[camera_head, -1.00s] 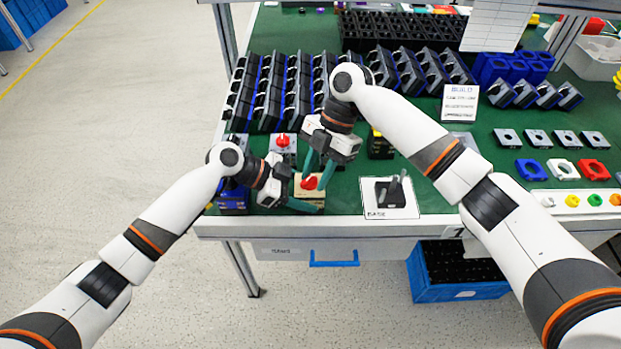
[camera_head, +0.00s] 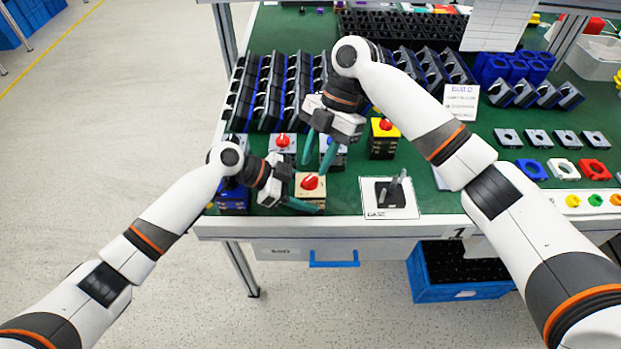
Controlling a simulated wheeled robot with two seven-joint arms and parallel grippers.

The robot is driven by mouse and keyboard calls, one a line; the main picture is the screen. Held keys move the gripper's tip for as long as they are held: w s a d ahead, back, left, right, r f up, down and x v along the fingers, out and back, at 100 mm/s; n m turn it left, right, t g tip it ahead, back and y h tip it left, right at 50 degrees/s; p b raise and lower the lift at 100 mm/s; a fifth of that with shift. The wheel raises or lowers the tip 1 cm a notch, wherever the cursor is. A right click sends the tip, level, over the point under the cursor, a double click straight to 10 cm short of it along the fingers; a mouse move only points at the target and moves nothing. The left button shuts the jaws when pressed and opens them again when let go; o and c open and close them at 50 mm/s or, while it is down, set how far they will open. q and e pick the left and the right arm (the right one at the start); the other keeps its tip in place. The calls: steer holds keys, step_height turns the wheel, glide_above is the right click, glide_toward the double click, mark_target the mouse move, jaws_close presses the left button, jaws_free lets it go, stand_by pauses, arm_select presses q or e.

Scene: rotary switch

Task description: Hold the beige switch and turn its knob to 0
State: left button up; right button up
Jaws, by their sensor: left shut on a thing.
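The beige switch (camera_head: 311,191) stands near the table's front edge, with a red knob (camera_head: 310,182) on its top. The knob's exact pointer setting is too small to read. My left gripper (camera_head: 305,205) is low at the switch's left and front side, with its teal fingers shut on the switch body. My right gripper (camera_head: 320,152) is above and behind the beige switch, fingers pointing down and spread apart, empty and clear of the red knob. The fingers show in front of a grey switch with a blue knob.
A grey switch with a red knob (camera_head: 283,146) and a black one with yellow top and red knob (camera_head: 384,138) stand behind. A blue switch (camera_head: 233,198) is at the left. A white BASE card (camera_head: 389,197) lies right. Black racks fill the back.

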mark_target(310, 177)
steer(key=shift+r, duration=0.1)
steer(key=r+t+h, duration=0.1)
steer(key=a+r+t, duration=0.1)
steer(key=shift+w+a+r+h, duration=0.15)
steer(key=shift+r+h, duration=0.15)
steer(key=shift+h, duration=0.1)
steer(key=shift+a+f+t+h, duration=0.1)
steer(key=shift+f+t+h, duration=0.45)
steer(key=shift+f, duration=1.3)
steer(key=shift+f+t+h, duration=0.45)
steer(key=shift+f+t, duration=0.2)
steer(key=shift+f, duration=1.2)
jaws_close()
